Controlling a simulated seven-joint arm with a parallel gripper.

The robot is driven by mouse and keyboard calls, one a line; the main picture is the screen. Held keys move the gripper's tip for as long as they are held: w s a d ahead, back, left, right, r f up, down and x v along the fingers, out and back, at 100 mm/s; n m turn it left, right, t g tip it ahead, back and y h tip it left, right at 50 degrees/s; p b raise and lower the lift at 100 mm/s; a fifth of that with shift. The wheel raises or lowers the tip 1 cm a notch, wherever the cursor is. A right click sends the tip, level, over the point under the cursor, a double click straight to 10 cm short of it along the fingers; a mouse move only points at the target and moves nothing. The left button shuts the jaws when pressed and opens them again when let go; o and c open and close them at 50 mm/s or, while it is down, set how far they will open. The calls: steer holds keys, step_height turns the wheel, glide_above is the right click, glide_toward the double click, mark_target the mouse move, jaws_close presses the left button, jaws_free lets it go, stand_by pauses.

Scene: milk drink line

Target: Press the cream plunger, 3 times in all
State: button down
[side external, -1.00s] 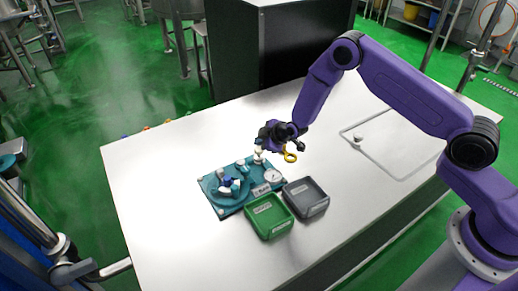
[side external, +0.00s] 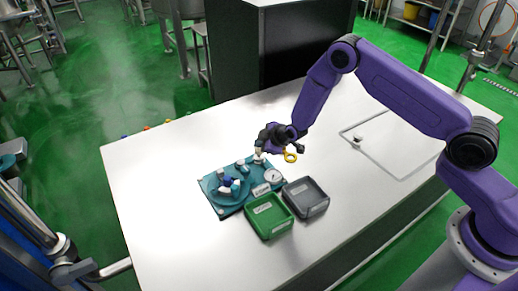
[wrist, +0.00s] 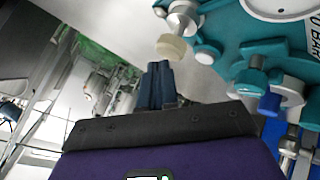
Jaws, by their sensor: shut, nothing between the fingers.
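The cream plunger (wrist: 171,47) shows in the wrist view as a pale cream cap on a metal stem at the edge of the teal station. In the side view the plunger (side external: 259,160) stands at the station's back edge, partly hidden by my gripper. My gripper (wrist: 158,64) is shut and empty, its dark blue fingers pointing at the cream cap. In the side view my gripper (side external: 259,150) is just above the plunger. I cannot tell whether the tips touch the cap.
The teal station (side external: 222,211) carries a round gauge (side external: 272,176) and a turntable with white and blue pieces. A green tray (side external: 269,216) and a grey tray (side external: 306,197) stand in front of it. A yellow ring (side external: 291,157) shows beside my gripper.

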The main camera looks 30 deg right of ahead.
steer(key=shift+f, duration=1.05)
stand_by(1.1)
steer(key=shift+r, duration=1.5)
steer(key=shift+r, duration=2.5)
stand_by(0.3)
step_height(320, 180, up, 4)
steer(key=shift+f, duration=0.1)
stand_by(0.4)
steer(key=shift+f, duration=0.1)
